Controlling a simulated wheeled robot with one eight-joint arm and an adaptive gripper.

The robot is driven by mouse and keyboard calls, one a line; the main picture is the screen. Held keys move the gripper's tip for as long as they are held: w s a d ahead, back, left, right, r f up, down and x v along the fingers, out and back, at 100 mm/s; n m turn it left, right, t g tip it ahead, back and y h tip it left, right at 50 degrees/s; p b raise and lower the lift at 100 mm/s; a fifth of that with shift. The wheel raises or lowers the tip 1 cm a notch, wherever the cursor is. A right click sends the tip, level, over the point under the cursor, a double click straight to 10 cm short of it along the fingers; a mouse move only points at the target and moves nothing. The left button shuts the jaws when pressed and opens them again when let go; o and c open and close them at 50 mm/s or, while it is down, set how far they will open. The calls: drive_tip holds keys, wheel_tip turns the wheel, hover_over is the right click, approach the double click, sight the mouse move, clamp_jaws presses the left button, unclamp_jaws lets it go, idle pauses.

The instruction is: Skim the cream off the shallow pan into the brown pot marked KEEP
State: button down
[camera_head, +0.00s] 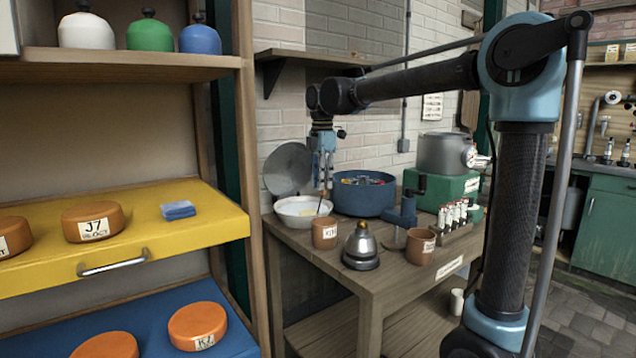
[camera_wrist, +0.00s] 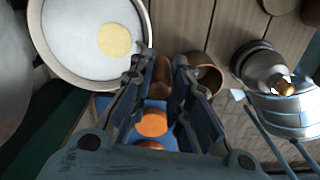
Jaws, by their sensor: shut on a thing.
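The shallow white pan (camera_head: 291,212) stands at the left of the wooden table; in the wrist view its rim (camera_wrist: 45,58) surrounds pale liquid with a round yellow cream patch (camera_wrist: 114,40). My gripper (camera_head: 322,186) is above the pan's right side, shut on a slim tool (camera_head: 320,207) slanting down toward the pan. In the wrist view a brown handle (camera_wrist: 162,76) shows between the fingers; the tool's lower end is hidden. A brown pot (camera_head: 325,232) stands just in front of the pan, its label seeming to begin with K. Another labelled brown pot (camera_head: 420,246) stands farther right.
A blue tub (camera_head: 364,198) is behind the pan's right. A metal lamp-like object (camera_head: 361,248) stands between the brown pots, near the front edge. A blue hand-cranked device (camera_head: 402,217) and a bottle rack (camera_head: 455,222) crowd the right. A shelf with yellow drawer (camera_head: 160,252) borders the left.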

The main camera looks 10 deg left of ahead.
drive_tip(key=shift+w+d, duration=0.3)
drive_tip(key=shift+d, duration=0.1)
drive_tip(key=w+a+r, duration=0.2)
drive_tip(key=a+r, duration=0.1)
drive_tip(key=r, duration=0.6)
drive_tip(key=shift+w, duration=0.3)
idle(1.1)
drive_tip(key=shift+a, duration=0.1)
